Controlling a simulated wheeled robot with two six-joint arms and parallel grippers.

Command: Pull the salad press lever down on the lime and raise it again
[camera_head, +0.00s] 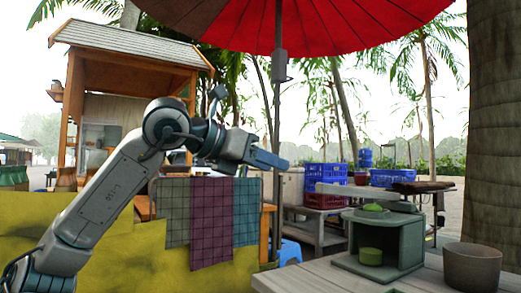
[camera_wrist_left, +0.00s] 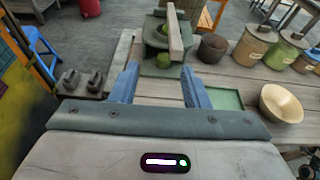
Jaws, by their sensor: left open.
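The salad press (camera_head: 411,243) is a grey-green box-like frame on the table at the right of the head view. A green rounded piece, seemingly the lime (camera_head: 373,208), sits on its top. My right gripper is not in view.
A brown pot (camera_head: 472,267) stands right of the press. The wrist view shows several lidded pots, a pale bowl (camera_wrist_left: 281,103) and a green tray (camera_wrist_left: 225,99) at the right. The umbrella pole (camera_head: 277,120) rises beside my left gripper. Blue crates (camera_head: 325,175) are behind.

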